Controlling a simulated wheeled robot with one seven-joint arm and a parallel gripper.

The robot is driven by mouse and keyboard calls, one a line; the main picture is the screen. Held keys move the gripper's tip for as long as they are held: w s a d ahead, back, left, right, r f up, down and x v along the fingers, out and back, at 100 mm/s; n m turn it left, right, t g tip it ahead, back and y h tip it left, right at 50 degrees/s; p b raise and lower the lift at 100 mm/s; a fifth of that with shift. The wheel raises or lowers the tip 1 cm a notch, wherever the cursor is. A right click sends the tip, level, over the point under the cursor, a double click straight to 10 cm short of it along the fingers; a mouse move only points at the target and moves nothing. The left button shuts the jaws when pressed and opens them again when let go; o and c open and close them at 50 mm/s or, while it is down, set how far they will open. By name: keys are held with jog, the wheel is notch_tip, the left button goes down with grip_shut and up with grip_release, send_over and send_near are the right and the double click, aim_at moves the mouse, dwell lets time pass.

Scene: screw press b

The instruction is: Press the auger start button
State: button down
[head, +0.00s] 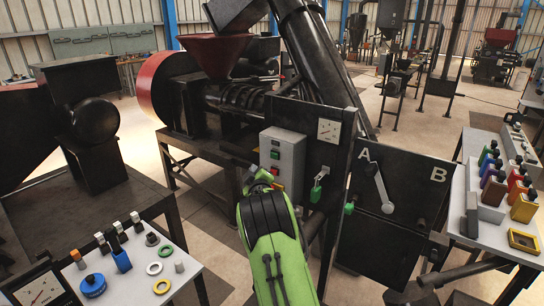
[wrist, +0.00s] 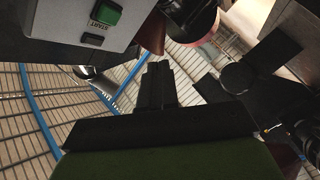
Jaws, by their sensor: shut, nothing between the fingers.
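A grey control box (head: 283,155) is mounted on the dark press panel, with a green button (head: 275,154) on its front and a red button below it. In the wrist view, a green button (wrist: 107,13) with an upside-down START label shows at the upper left on the grey box (wrist: 60,22). Whether it is the auger's button cannot be read. My gripper (wrist: 157,72) is shut and empty, its fingertips to the right of the box in that view and apart from the green button. In the head view, my green arm hides most of the gripper in front of the box's lower part.
A lever marked A and B (head: 378,187) is on a dark cabinet right of the box. A white table (head: 130,270) with small parts stands at the lower left, and another (head: 470,205) with coloured bottles at the right.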

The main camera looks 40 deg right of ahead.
aim_at(274, 156)
jog(key=w+d+p, duration=0.1)
jog(key=w+d, duration=0.1)
jog(key=d, duration=0.5)
jog(key=shift+w+p, duration=0.2)
jog(key=shift+p, duration=0.2)
jog(key=shift+d+r, duration=0.1)
dwell(1.4)
jog(key=shift+w+d+b, duration=0.1)
jog(key=shift+d+b, duration=0.3)
jog(key=shift+b, duration=0.1)
jog(key=shift+w+d, duration=0.15)
jog(key=shift+d, duration=0.2)
dwell(0.5)
jog(key=shift+a+b, duration=0.1)
jog(key=shift+b, duration=0.25)
jog(key=shift+s+a+b, duration=0.3)
jog(key=shift+a+b, duration=0.35)
jog(key=shift+b, duration=0.1)
